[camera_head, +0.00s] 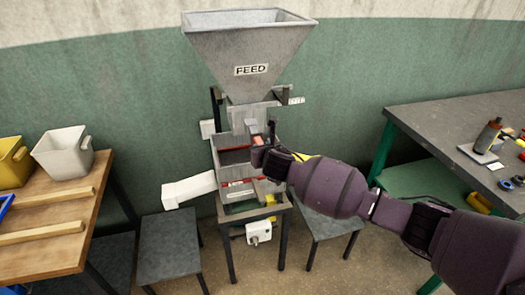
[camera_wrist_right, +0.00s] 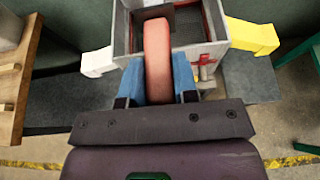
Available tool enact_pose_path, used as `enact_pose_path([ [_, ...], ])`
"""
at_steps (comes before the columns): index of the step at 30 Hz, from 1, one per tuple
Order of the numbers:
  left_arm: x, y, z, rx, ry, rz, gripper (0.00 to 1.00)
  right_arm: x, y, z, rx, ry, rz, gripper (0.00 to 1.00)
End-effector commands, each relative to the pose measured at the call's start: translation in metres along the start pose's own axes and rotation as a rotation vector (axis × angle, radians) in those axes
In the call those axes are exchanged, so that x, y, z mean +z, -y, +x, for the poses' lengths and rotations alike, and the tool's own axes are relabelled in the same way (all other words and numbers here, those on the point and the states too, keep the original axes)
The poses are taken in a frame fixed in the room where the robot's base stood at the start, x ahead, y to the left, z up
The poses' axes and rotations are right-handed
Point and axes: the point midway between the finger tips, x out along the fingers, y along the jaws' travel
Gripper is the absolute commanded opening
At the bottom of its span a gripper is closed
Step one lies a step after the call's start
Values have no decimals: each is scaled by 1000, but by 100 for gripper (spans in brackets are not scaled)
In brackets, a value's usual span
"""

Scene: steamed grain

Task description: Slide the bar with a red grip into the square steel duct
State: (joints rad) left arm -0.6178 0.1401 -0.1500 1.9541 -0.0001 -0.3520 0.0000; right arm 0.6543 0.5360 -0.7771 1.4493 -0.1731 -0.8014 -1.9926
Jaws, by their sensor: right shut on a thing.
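My right gripper (camera_wrist_right: 157,88) is shut on the red grip (camera_wrist_right: 157,45) of the bar, with one blue finger on each side in the right wrist view. The rest of the bar is hidden or cannot be made out. In the head view my right gripper (camera_head: 259,146) is at the front right of the grey feed machine, below its hopper (camera_head: 249,45). A square grey steel neck (camera_head: 242,120) stands under the hopper; whether it is the duct, and whether the bar is in it, I cannot tell. My left gripper is not in view.
An open grey box (camera_wrist_right: 203,42) with red trim lies just beyond the grip. A white spout (camera_head: 190,188) sticks out left. A wooden table (camera_head: 70,210) with bins stands left, a dark workbench (camera_head: 450,120) right, and low stools (camera_head: 168,240) beside the machine.

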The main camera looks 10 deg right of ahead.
Motion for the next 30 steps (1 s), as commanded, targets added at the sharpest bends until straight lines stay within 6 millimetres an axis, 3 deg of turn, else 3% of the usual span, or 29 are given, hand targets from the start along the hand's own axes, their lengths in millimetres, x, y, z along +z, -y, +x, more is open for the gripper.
enact_pose_path([
  [30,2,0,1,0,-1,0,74,8,-1,15,1,4,0,0],
])
